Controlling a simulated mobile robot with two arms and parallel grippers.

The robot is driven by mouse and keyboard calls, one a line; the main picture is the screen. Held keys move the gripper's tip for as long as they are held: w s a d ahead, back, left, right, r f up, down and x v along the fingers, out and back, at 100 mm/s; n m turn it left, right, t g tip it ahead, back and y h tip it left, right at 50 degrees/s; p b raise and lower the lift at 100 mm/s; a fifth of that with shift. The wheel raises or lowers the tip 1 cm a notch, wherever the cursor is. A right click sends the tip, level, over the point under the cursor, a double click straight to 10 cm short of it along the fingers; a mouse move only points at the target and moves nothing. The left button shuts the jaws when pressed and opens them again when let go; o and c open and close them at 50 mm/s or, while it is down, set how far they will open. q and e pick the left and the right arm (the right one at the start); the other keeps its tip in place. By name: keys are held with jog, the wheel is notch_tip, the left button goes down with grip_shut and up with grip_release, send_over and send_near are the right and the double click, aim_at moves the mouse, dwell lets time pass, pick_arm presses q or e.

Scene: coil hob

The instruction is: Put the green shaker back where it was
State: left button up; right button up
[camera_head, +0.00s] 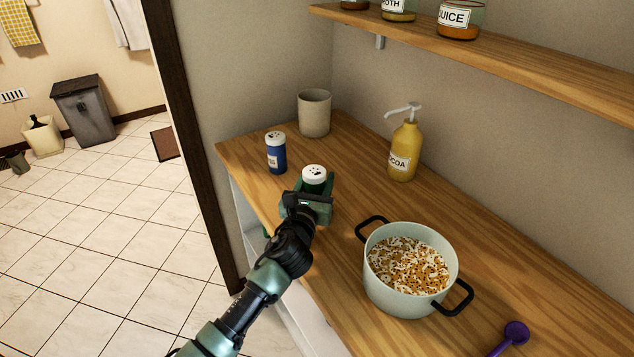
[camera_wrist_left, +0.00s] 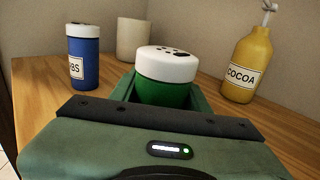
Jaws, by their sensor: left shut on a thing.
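The green shaker (camera_head: 314,181) has a white lid with dark holes and stands upright between the jaws of my left gripper (camera_head: 313,190). My left gripper is shut on it, over the counter near its left edge. In the left wrist view the shaker (camera_wrist_left: 166,78) shows its lid and the upper part of its green body; its lower part is hidden by the gripper. I cannot tell whether its base touches the counter. My right gripper is not in view.
On the wooden counter (camera_head: 355,180) stand a blue shaker (camera_head: 276,155), a beige cup (camera_head: 314,113), a yellow cocoa pump bottle (camera_head: 404,152) and a full pot (camera_head: 410,290). A purple utensil (camera_head: 515,333) lies at the front right. A shelf (camera_head: 520,65) with jars hangs above.

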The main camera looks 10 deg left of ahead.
pick_arm(q)
jog(key=o, duration=1.4)
jog(key=shift+f, duration=0.1)
jog(key=shift+o, duration=0.2)
jog(key=s, duration=1.2)
